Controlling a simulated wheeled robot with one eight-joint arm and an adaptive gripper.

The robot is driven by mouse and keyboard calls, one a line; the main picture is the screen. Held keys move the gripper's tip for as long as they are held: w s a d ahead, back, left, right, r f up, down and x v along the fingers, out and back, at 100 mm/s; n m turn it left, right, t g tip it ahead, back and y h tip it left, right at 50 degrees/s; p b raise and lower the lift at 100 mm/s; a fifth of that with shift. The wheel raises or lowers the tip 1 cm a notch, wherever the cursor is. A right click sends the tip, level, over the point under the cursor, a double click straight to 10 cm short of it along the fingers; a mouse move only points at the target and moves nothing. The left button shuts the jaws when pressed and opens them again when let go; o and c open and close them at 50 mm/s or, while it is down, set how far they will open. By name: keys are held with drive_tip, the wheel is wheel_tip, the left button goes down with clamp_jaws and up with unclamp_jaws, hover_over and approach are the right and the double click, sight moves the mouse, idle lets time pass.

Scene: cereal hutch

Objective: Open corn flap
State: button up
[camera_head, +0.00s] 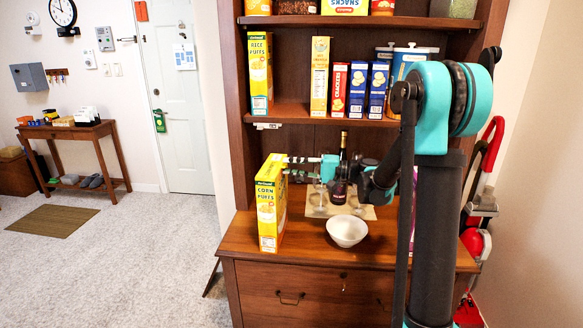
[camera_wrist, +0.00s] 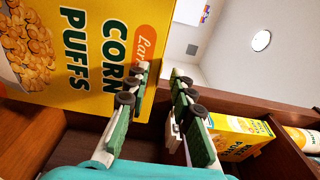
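The yellow Corn Puffs box (camera_head: 270,205) stands upright at the left front of the hutch counter. Its front fills the upper left of the wrist view (camera_wrist: 85,45), turned sideways, with its top edge toward picture right. My gripper (camera_head: 290,166) is beside the upper right of the box. In the wrist view its fingertips (camera_wrist: 160,72) are apart with a gap between them. The left finger overlaps the box front near the top edge; the right finger lies beyond that edge. Whether either finger touches the box, and whether the flap is raised, I cannot tell.
A white bowl (camera_head: 347,231) stands right of the box on the counter (camera_head: 310,247). Behind it are a dark bottle (camera_head: 340,180) and glasses on a board (camera_head: 381,212). The shelf (camera_head: 285,113) above holds a Rice Puffs box (camera_head: 260,75) and other packages. Open floor lies left.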

drive_tip(key=shift+a, duration=0.1)
clamp_jaws()
idle(0.6)
